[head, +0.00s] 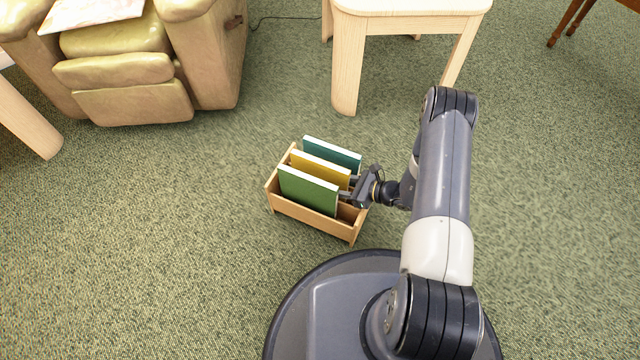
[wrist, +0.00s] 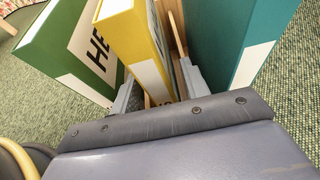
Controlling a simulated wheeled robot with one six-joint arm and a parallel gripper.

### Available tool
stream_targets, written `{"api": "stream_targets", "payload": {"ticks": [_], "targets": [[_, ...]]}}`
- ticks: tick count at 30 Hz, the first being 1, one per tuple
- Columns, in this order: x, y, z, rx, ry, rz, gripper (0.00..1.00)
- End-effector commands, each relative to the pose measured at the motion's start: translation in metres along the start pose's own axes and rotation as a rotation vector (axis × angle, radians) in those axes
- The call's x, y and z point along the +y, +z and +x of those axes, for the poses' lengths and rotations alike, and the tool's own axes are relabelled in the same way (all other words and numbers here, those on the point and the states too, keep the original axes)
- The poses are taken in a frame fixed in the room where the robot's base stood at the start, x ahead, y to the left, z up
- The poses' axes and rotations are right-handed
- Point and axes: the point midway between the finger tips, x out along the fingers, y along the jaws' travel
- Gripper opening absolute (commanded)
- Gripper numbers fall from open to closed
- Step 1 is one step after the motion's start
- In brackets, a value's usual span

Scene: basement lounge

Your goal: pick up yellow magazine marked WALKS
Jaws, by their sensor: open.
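The yellow magazine (head: 320,170) stands upright in a wooden rack, between a green one and a teal one. It also shows in the wrist view (wrist: 130,40), where its marking cannot be read. My gripper (head: 347,188) is open at the right end of the rack. In the wrist view its fingers (wrist: 158,88) stand on either side of the yellow magazine's near end, one in the gap to the green, one in the gap to the teal. I cannot tell whether either finger touches it.
The green magazine (head: 308,190) and the teal magazine (head: 331,153) stand close on both sides in the wooden rack (head: 310,221). A pale wooden table (head: 347,60) and a tan armchair (head: 130,85) stand behind. The carpet around the rack is clear.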

Motion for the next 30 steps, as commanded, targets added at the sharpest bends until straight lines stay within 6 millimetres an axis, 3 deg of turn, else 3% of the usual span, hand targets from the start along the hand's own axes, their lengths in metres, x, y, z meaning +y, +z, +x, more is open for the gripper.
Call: {"api": "stream_targets", "payload": {"ticks": [5,21,30], "targets": [[-0.0002,0.0004,-0.0003,0.0,-0.001,0.0,0.44],[-0.0002,0.0003,-0.0005,0.0,-0.001,0.0,0.0],[-0.0004,0.0018,-0.0011,-0.001,-0.001,0.0,0.0]]}}
